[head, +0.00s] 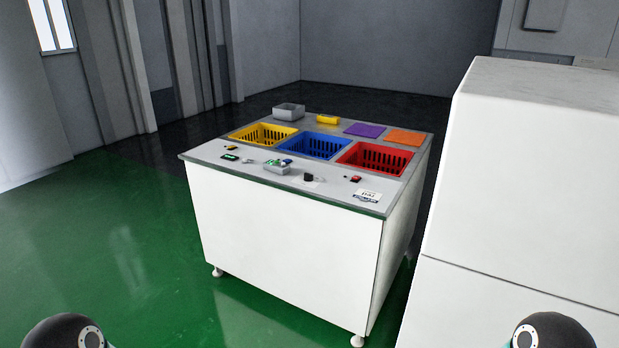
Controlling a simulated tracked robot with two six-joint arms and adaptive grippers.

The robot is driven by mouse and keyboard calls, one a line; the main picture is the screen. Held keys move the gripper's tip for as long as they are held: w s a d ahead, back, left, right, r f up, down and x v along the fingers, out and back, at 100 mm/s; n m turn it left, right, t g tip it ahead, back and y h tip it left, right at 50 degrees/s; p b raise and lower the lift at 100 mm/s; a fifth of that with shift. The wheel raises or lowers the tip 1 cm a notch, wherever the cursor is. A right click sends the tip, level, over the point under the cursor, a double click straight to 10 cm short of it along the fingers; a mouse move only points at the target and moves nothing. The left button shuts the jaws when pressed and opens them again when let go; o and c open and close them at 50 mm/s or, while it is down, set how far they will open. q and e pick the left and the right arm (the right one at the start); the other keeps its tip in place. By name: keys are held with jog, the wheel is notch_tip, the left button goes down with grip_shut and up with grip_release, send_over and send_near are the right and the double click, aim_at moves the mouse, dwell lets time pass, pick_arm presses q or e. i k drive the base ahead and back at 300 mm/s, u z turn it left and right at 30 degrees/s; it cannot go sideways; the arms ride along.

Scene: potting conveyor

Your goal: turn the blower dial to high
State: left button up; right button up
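A small black round knob (308,177) stands on a pale plate on the front strip of a white workbench (290,245). It may be the blower dial, but its pointer and any setting marks are too small to read. A small red-and-black switch (355,179) sits to its right, and a white label (369,194) with dark print lies near the front right corner. Neither of my grippers is in view. Only rounded dark parts of my arms show at the bottom left and bottom right corners.
Yellow (232,136), blue (290,152) and red (345,163) baskets are sunk into the top behind the knob. A tall white block (530,190) stands close on the right. Green floor is clear at left.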

aim_at(308, 177)
jog(key=u, duration=0.6)
jog(key=i, duration=2.6)
jog(key=z, duration=0.6)
